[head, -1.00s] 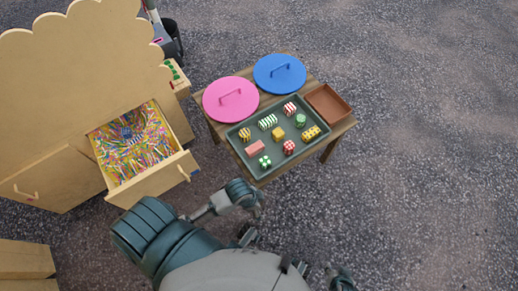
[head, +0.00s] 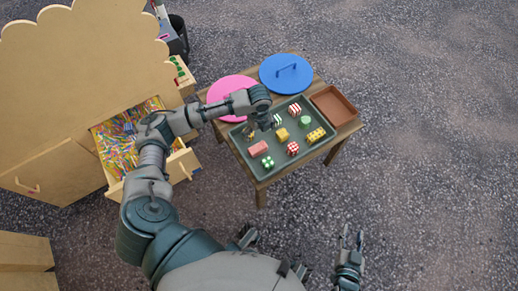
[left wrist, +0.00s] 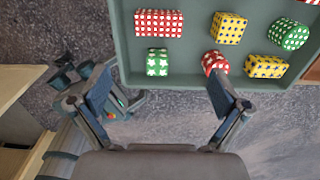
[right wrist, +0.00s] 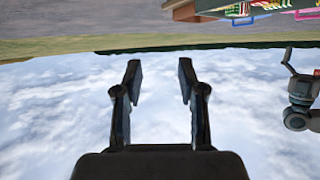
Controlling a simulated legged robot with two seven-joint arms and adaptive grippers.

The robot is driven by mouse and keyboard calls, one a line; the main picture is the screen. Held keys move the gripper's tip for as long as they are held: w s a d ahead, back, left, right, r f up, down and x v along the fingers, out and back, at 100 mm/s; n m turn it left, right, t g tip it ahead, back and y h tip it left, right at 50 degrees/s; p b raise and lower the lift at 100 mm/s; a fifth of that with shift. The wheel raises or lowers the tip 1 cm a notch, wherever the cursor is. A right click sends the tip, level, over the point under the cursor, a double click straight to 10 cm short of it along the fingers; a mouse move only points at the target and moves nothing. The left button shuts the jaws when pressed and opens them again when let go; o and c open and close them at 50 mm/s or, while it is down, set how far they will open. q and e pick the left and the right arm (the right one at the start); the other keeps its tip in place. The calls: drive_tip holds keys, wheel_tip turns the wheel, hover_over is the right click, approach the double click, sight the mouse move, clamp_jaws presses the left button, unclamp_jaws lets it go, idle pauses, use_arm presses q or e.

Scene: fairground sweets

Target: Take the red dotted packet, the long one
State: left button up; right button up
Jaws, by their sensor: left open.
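The long red packet with white dots (head: 258,148) lies on the left side of the dark green tray (head: 262,176); in the left wrist view it is a long block (left wrist: 158,23) near the top, beyond my fingers. A shorter red dotted packet (head: 293,148) lies to its right, and shows in the left wrist view (left wrist: 214,62) partly behind a fingertip. My left gripper (head: 262,127) is open and empty above the tray, just behind the long packet in the head view. My right gripper (head: 350,240) is open and empty, away from the table; its fingers show apart in its wrist view (right wrist: 159,68).
An open drawer (head: 118,135) stands left.

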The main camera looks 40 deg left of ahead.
sight(258, 147)
use_arm(q)
drive_tip(key=f+b, duration=0.1)
drive_tip(key=f, duration=0.4)
drive_tip(key=f+b, duration=0.2)
drive_tip(key=f, duration=0.2)
drive_tip(key=shift+a+f, duration=0.2)
drive_tip(key=shift+f, duration=0.2)
drive_tip(key=shift+d+f, duration=0.1)
drive_tip(key=shift+f, duration=0.15)
drive_tip(key=shift+f+b, duration=0.35)
drive_tip(key=f, duration=0.1)
drive_tip(key=f+b, duration=0.2)
drive_tip(key=f, duration=0.1)
drive_tip(key=shift+a, duration=0.35)
drive_tip(key=shift+f, duration=0.2)
drive_tip(key=c, duration=0.9)
use_arm(e)
wheel_tip(258, 147, up, 14)
drive_tip(key=a+t+y, duration=0.1)
drive_tip(key=t+y, duration=0.1)
drive_tip(key=t, duration=1)
drive_tip(key=shift+a+f+m, duration=0.25)
drive_tip(key=shift+a+m, duration=0.15)
